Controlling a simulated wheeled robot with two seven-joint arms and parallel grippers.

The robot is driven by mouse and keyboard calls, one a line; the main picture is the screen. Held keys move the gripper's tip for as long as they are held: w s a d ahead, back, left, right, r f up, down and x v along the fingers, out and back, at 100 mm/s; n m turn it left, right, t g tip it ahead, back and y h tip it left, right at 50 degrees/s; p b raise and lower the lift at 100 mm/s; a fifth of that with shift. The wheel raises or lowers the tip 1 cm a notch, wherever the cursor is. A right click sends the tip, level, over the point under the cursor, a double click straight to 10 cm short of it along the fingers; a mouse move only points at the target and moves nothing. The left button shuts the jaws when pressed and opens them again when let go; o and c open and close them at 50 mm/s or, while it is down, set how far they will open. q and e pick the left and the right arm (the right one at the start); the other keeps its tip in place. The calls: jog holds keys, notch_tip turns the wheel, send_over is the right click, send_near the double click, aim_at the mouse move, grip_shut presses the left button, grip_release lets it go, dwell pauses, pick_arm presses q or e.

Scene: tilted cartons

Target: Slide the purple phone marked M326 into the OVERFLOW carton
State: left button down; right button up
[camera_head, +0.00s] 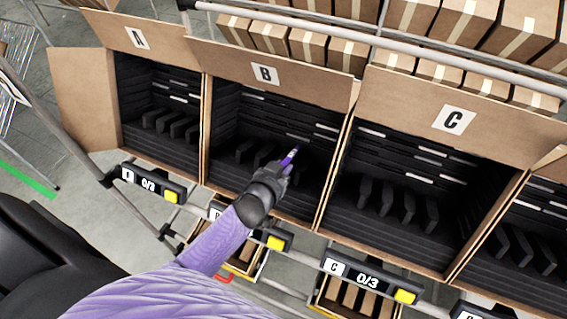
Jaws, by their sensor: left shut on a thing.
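My left gripper (277,174) reaches into the front of the carton marked B (290,82). It is shut on a slim purple phone (291,156), which points up and away over the black slotted insert. The phone's far end is light; any marking on it is too small to read. I cannot tell whether the phone touches a slot. No carton in view reads OVERFLOW. My right gripper is not in view.
Carton A (82,96) stands to the left, carton C (408,97) to the right, and another is cut off at the right edge. Black dividers stand inside them. Display units (362,280) line the front rail. Closed boxes (423,74) fill the rack behind.

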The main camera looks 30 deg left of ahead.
pick_arm(q)
jog(key=r+p+v, duration=0.1)
jog(key=p+v, duration=0.7)
jog(key=v, duration=0.5)
jog(key=shift+w+r+p, duration=0.25)
jog(key=shift+w+p, duration=0.15)
